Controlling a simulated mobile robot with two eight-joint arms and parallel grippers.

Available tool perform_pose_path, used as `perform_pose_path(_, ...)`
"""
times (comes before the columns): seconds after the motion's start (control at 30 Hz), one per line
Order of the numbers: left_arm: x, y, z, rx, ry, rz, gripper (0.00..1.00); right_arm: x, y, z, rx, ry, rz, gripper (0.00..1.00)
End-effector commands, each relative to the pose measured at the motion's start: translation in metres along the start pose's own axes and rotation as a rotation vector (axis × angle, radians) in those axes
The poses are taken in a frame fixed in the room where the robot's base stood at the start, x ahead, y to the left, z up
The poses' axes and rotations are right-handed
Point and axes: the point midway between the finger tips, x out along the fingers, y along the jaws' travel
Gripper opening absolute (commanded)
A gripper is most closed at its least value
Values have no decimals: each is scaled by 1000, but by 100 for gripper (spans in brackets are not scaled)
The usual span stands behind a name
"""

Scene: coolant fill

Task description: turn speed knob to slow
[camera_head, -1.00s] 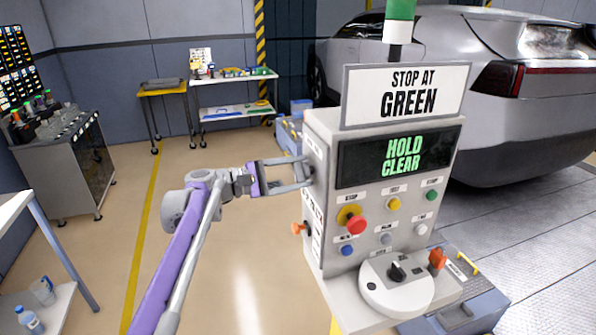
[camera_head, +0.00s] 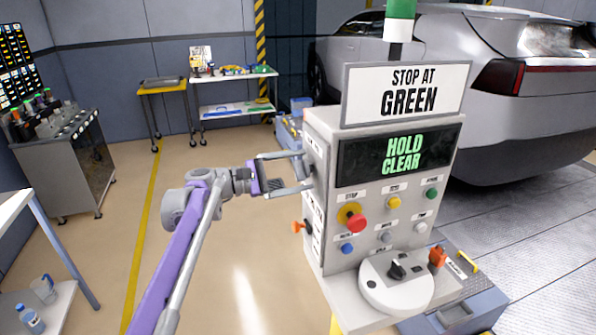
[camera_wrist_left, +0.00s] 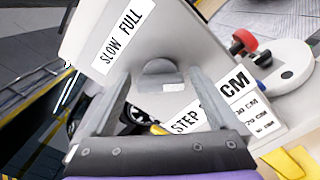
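The speed knob (camera_wrist_left: 160,73) is a grey rounded knob on the left side face of the control box (camera_head: 322,130). A white label reading SLOW FULL (camera_wrist_left: 124,41) is on that face near it. My left gripper (camera_head: 308,170) is at this side face. In the left wrist view its two fingers stand apart on either side of the knob, with a small gap seeming to show at each side. The knob's pointing direction cannot be made out. My right gripper is not in view.
The box front has a display (camera_head: 398,156) reading HOLD CLEAR, a red stop button (camera_head: 356,223) and several small buttons. A black rotary knob (camera_head: 398,268) sits on the round ledge below. An orange handle (camera_head: 299,227) sticks out below my gripper. Open floor lies to the left.

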Motion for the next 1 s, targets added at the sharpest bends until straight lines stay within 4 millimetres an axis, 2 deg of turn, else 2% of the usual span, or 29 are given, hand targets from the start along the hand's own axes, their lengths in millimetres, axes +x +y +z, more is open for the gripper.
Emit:
perform_pose_path(0.27,0,0,0,1,0,-1,95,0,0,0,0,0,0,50)
perform_pose_path(0.37,-6,0,-1,1,1,0,95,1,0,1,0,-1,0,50)
perform_pose_path(0.47,-21,0,-1,1,2,1,95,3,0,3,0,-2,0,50)
perform_pose_path(0.8,-87,0,-1,1,3,1,95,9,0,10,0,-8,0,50)
perform_pose_path(1.0,-106,0,0,1,0,0,95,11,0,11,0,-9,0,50)
